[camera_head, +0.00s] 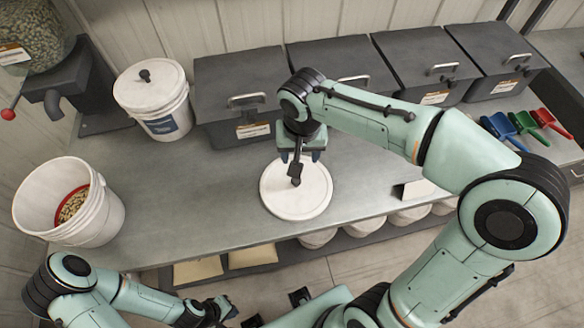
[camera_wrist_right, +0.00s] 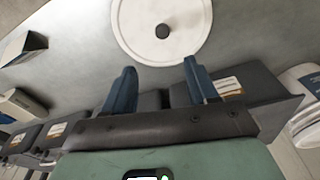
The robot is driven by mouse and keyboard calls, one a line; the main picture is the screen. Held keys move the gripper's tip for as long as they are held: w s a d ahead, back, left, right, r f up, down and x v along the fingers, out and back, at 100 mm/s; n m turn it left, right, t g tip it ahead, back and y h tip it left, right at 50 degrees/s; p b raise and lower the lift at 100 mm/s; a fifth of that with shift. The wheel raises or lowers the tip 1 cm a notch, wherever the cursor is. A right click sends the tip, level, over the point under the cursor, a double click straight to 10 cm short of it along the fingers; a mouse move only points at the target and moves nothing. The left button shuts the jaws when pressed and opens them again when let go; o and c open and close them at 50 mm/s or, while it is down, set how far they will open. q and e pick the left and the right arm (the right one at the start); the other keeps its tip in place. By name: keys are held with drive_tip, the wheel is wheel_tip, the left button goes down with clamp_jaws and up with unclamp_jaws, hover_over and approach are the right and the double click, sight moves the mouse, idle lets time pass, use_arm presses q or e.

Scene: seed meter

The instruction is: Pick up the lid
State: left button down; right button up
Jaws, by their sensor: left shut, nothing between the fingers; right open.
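The lid (camera_head: 311,203) is a white disc lying flat on the grey bench near its front edge; it also shows in the right wrist view (camera_wrist_right: 190,45), with a dark round knob (camera_wrist_right: 162,31) at its middle. My right gripper (camera_head: 300,157) is above the lid, its jaws pointing down. In the right wrist view its two blue fingers (camera_wrist_right: 159,68) are apart with nothing between them, and the knob shows beyond the tips. My left gripper (camera_head: 222,309) is shut and empty, low in front of the bench, well away from the lid.
An open white bucket (camera_head: 112,215) with seeds and a red item inside stands at left. A lidded bucket (camera_head: 155,105) is behind it. Several dark bins (camera_head: 235,95) line the back.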

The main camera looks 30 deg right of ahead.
hover_over(297, 181)
drive_tip(key=f, duration=0.7)
drive_tip(key=shift+s+d+f+b, duration=0.15)
drive_tip(key=shift+s+f+b, duration=0.1)
drive_tip(key=shift+f+b, duration=0.15)
drive_tip(key=shift+w+a+f, duration=0.1)
drive_tip(key=shift+w+f, duration=0.1)
drive_tip(key=shift+f, duration=1.15)
drive_tip(key=shift+w+a+f, duration=0.1)
drive_tip(key=shift+w+f, duration=0.1)
drive_tip(key=shift+f, duration=1.15)
clamp_jaws()
drive_tip(key=shift+r, duration=0.1)
